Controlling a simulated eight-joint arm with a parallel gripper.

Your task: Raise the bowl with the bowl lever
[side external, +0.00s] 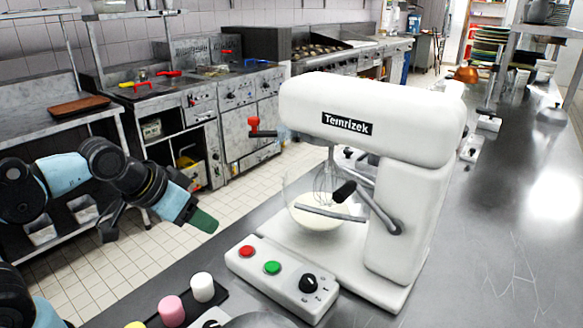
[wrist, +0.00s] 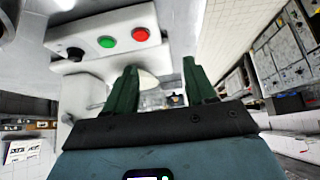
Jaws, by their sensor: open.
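The bowl lever (side external: 365,208) is a metal rod with a black grip on the near side of the white stand mixer (side external: 372,108), slanting up left from its pivot. The pale bowl (side external: 318,212) sits under the whisk, partly behind the lever. My gripper (side external: 203,221) is left of the mixer, clear of the lever and bowl. In the wrist view my gripper (wrist: 160,84) shows two green fingers spread apart with nothing held. Part of the bowl (wrist: 147,80) shows beyond them. I cannot make out the lever clearly there.
The mixer's control panel (side external: 283,279) has a red button, a green button and a black dial. White and pink cylinders (side external: 187,300) stand at the front left. A red knob (side external: 254,124) shows left of the mixer head.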

